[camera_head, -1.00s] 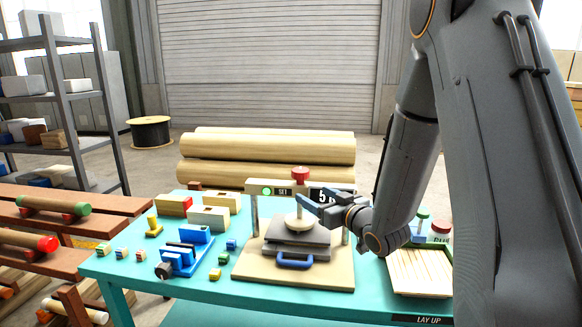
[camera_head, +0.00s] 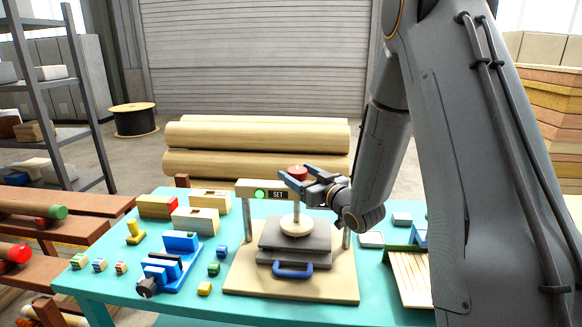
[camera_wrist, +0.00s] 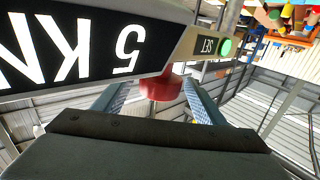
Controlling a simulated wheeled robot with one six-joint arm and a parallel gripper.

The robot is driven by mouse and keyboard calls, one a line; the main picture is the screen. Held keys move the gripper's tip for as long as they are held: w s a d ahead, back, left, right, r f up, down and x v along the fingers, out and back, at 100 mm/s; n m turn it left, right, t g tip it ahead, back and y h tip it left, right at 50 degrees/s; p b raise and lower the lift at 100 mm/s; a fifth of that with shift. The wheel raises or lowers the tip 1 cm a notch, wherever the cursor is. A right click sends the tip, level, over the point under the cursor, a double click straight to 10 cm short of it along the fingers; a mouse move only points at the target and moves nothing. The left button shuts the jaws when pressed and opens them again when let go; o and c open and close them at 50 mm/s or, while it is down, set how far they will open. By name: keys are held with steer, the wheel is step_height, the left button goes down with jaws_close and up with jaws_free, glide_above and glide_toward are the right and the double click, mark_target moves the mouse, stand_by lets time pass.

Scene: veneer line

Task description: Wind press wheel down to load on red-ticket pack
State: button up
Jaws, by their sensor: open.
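The red press wheel (camera_head: 298,172) sits on top of the press crossbeam (camera_head: 247,189). My gripper (camera_head: 295,176) is open at the wheel, level with it. In the wrist view, the wheel (camera_wrist: 160,88) lies between the two spread fingers; contact cannot be told. The crossbeam shows a lit green lamp (camera_head: 260,195), "SET", and in the wrist view a "5 KN" sign (camera_wrist: 75,45). Below, a pale round press foot (camera_head: 296,226) is over stacked grey plates (camera_head: 293,242) with a blue handle (camera_head: 292,271). No red ticket shows on this stack.
Left of the press on the teal table (camera_head: 130,285) are a blue fixture (camera_head: 180,262), small coloured blocks and wooden blocks, one with a red end (camera_head: 157,206). A tray of pale strips (camera_head: 410,275) is at right. Logs (camera_head: 255,145) lie behind.

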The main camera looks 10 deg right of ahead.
steer(key=p+x, duration=0.1)
steer(key=x, duration=0.3)
steer(key=shift+w, duration=0.1)
steer(key=shift+c, duration=0.5)
steer(key=c, duration=0.9)
steer(key=m+h+b, duration=0.1)
steer(key=m+t+h+b, duration=0.1)
steer(key=h, duration=0.1)
steer(key=shift+d, duration=0.25)
steer(key=shift+c, duration=0.2)
